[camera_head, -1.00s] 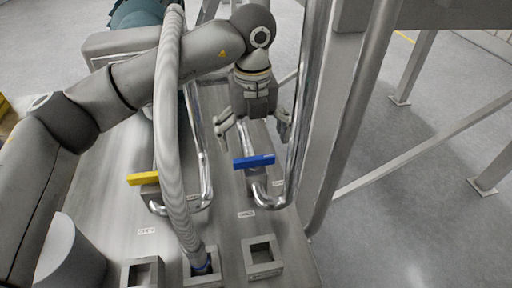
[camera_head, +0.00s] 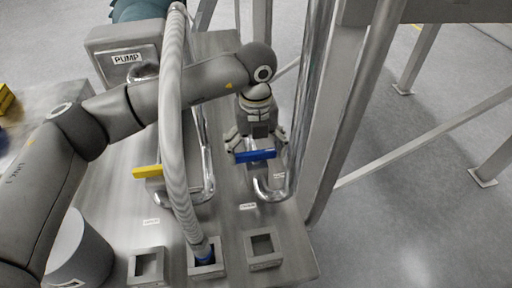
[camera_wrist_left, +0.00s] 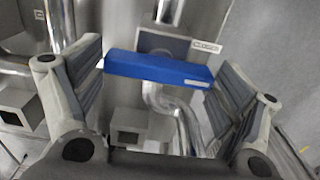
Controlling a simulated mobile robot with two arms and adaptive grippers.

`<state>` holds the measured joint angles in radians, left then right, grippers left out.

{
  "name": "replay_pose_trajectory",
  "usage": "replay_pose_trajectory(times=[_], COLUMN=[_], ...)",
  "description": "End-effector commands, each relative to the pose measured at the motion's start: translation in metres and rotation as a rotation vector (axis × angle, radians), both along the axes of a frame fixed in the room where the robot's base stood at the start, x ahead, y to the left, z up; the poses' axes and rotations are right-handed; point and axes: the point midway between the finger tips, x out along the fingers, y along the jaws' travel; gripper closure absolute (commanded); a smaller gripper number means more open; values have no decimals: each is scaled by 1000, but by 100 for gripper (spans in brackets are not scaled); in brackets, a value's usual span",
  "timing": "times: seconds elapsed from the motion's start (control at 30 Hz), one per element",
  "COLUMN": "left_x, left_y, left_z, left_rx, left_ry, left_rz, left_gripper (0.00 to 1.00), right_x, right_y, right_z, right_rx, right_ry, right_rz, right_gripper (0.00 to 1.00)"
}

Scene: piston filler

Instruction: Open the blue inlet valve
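The blue inlet valve's handle (camera_head: 255,156) is a flat blue bar lying crosswise over a bent metal pipe (camera_head: 272,190). My left gripper (camera_head: 255,148) is just behind the handle in the head view, pointing down. In the left wrist view the blue handle (camera_wrist_left: 160,69) spans the space between the two spread fingers of the left gripper (camera_wrist_left: 162,85). Its left end is close to the left finger and its right end close to the right finger; I cannot tell whether they touch. A label (camera_wrist_left: 206,46) reads CLOSED beside the valve, its letters small. My right gripper is not in view.
A yellow valve handle (camera_head: 147,171) is to the left. A thick grey hose (camera_head: 172,120) runs down to a square socket (camera_head: 206,270), between two empty sockets (camera_head: 146,266) (camera_head: 264,249). A vertical pipe and a steel post (camera_head: 345,110) stand close on the right. The pump (camera_head: 127,58) is behind.

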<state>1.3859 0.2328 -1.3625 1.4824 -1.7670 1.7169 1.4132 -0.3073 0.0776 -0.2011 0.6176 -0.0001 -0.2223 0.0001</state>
Motion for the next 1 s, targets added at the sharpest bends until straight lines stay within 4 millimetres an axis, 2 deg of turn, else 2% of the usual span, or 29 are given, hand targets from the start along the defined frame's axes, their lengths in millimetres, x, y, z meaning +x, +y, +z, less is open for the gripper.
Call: replay_pose_trajectory(times=[0.17, 0.37, 0.57, 1.0], left_x=[0, 0, 0, 0], left_y=[-1, -1, -1, -1], left_z=[0, -3, -6, -5], left_rx=[-3, -4, -3, -1], left_ry=[-1, -2, -2, -3], left_rz=[-6, -55, -177, -584], left_gripper=[35, 35, 35, 35], right_x=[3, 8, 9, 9], right_y=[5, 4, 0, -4], right_z=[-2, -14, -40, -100], right_rx=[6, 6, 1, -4], right_ry=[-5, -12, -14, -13], right_rz=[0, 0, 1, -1], right_gripper=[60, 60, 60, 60])
